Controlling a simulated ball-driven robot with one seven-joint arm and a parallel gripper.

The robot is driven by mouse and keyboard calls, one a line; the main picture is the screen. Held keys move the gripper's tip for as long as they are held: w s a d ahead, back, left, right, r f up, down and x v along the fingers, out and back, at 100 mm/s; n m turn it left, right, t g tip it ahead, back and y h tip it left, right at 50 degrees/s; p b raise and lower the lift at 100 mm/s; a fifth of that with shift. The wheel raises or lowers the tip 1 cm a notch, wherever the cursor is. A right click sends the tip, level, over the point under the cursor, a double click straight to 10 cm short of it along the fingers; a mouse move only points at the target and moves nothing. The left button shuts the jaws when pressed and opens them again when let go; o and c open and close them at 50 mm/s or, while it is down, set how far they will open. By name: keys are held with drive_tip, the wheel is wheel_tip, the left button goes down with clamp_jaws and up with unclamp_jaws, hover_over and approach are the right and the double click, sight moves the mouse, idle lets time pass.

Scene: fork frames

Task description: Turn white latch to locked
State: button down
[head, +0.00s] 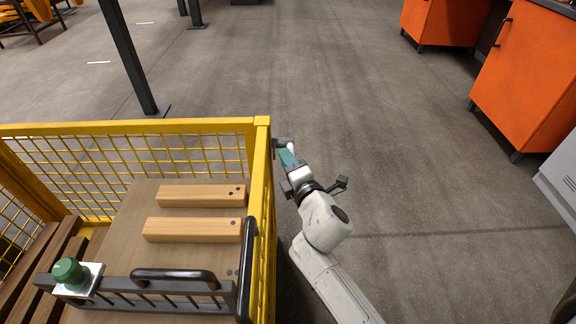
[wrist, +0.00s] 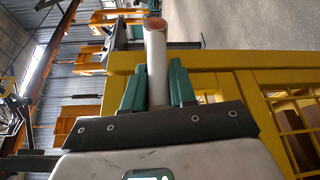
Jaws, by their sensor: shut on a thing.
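The white latch (wrist: 156,55) shows in the wrist view as a pale round bar with a copper-coloured end. It stands between the two green fingers of my gripper (wrist: 157,82), which is shut on it. In the head view my gripper (head: 287,157) is at the outer right side of the yellow mesh cage (head: 262,124), near its top corner post. There the latch (head: 291,146) is a small pale piece at the fingertips, mostly hidden, beside a dark fitting on the post. I cannot tell its exact turn angle.
Inside the cage are two wooden blocks (head: 203,196) on a brown board, and a green knob (head: 70,271) near a black handle (head: 175,275). Orange cabinets (head: 526,75) stand at the right. The floor (head: 400,170) between cage and cabinets is clear.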

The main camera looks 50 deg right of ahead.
drive_tip(key=shift+f, duration=0.1)
drive_tip(key=c, duration=1)
unclamp_jaws()
drive_tip(key=v, duration=1)
drive_tip(key=shift+s+a, duration=0.25)
